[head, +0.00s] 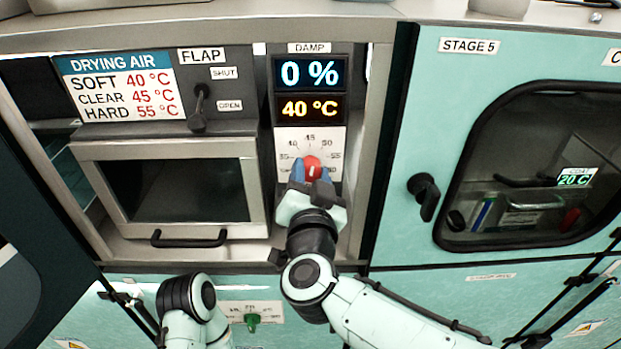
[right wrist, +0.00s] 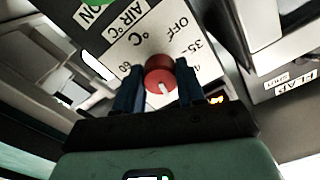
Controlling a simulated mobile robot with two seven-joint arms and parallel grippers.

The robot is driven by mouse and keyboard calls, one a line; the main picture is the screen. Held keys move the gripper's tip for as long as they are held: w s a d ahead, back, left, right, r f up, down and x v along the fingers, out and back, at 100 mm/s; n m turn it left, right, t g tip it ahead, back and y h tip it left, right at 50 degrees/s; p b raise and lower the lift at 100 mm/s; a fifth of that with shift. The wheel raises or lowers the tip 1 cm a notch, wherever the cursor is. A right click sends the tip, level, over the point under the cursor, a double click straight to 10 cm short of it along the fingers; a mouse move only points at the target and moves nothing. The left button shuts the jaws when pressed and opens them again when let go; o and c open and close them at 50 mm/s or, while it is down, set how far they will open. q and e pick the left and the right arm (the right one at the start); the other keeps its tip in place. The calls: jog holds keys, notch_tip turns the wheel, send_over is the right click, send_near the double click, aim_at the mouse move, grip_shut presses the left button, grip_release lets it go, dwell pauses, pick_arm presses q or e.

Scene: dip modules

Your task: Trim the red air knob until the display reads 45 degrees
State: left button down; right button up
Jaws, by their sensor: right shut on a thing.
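The red air knob (head: 312,167) sits on a white dial plate (head: 335,140) below the displays. The lower display (head: 309,107) reads 40 °C in yellow. My right gripper (head: 311,172) reaches up from below and is shut on the knob, its blue fingers on either side of it. In the right wrist view the red knob (right wrist: 161,80) with its white pointer mark lies between the two fingers (right wrist: 160,88). Part of the dial scale is hidden behind the gripper. In the head view part of my left arm shows at the bottom, but its gripper cannot be made out.
The upper display (head: 310,73) reads 0 %. A drying air card (head: 120,87) lists soft 40, clear 45 and hard 55 °C. Left of the dial are the flap lever (head: 199,105) and a windowed door (head: 180,190). A green knob (head: 252,321) sits low down.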

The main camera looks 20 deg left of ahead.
pick_arm(q)
jog(key=f+b, duration=0.1)
jog(key=s+f+b, duration=0.1)
jog(key=shift+s+f, duration=0.25)
jog(key=shift+f, duration=0.1)
pick_arm(e)
jog(key=m, duration=0.5)
jog(key=shift+a+f, duration=0.1)
jog(key=shift+f, duration=0.1)
jog(key=shift+m, duration=0.3)
jog(key=o, duration=1.1)
jog(key=shift+c, duration=0.2)
jog(key=shift+r, duration=0.1)
pick_arm(q)
jog(key=shift+s+f+b, duration=0.25)
jog(key=shift+f+b, duration=0.2)
jog(key=shift+f, duration=0.05)
jog(key=shift+s+f+b, duration=0.2)
jog(key=shift+f+b, duration=0.2)
jog(key=shift+f, duration=0.1)
pick_arm(e)
jog(key=v, duration=1.3)
jog(key=shift+s, duration=0.2)
